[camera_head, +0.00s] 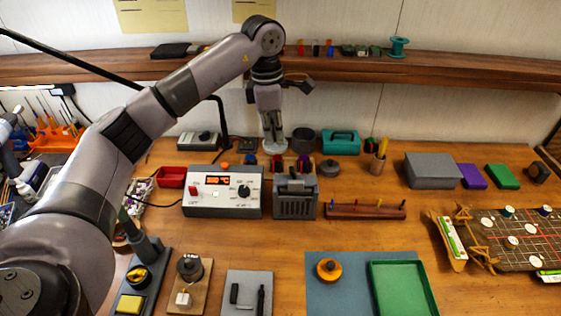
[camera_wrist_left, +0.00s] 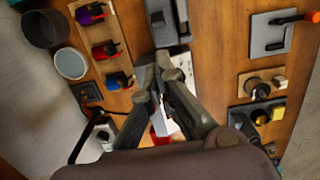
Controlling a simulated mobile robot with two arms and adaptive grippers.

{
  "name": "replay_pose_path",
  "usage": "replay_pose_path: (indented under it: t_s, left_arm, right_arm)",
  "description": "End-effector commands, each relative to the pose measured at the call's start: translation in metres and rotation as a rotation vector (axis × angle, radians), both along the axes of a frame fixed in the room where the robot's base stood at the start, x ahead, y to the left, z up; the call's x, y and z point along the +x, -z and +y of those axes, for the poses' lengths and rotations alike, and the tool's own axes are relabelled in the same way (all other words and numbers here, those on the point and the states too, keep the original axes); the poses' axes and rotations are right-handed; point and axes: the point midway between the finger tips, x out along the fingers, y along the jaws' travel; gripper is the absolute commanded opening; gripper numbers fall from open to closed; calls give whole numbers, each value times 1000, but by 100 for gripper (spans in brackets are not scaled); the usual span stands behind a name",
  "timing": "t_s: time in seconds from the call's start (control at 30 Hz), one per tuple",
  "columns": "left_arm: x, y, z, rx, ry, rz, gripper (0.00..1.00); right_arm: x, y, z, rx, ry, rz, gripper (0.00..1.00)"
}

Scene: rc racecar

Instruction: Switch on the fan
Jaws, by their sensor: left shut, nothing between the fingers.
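A grey box with a slatted front (camera_head: 295,207), which looks like the fan, stands mid-table; dark parts show on its top. In the left wrist view its grey body (camera_wrist_left: 172,36) is at the top, partly behind my fingers. My left gripper (camera_head: 272,146) points down above the back of the table, behind and left of the box, apart from it as far as I can see. Its fingertips (camera_wrist_left: 158,64) are together and empty. I cannot tell the position of the fan's switch. My right gripper is in neither view.
A white-fronted station (camera_head: 222,199) with a red display and switch stands just left of the grey box. A wooden rack (camera_head: 366,212) is to its right. Coloured clamps on a board (camera_wrist_left: 108,50) lie behind. Bare table (camera_head: 350,240) is in front.

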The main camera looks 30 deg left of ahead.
Motion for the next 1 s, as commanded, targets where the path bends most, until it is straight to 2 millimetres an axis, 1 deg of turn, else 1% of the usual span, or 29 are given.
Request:
replay_pose_path:
  t_s: [0.17,0.27,0.37,0.6,0.7,0.83,1.0]
  left_arm:
    - [0,3,0,0,0,1,0]
    - [0,12,-1,0,0,4,0]
    - [0,28,-2,1,1,6,0]
    - [1,71,-5,0,-2,5,0]
    - [2,85,-6,0,-1,5,0]
    - [3,96,-7,0,0,2,0]
    - [4,100,-8,0,0,0,0]
  right_arm:
    - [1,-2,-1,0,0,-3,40]
    - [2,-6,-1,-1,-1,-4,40]
    - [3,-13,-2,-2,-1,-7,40]
    - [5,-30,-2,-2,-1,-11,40]
    - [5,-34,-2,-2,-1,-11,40]
    - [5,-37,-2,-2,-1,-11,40]
    - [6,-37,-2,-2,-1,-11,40]
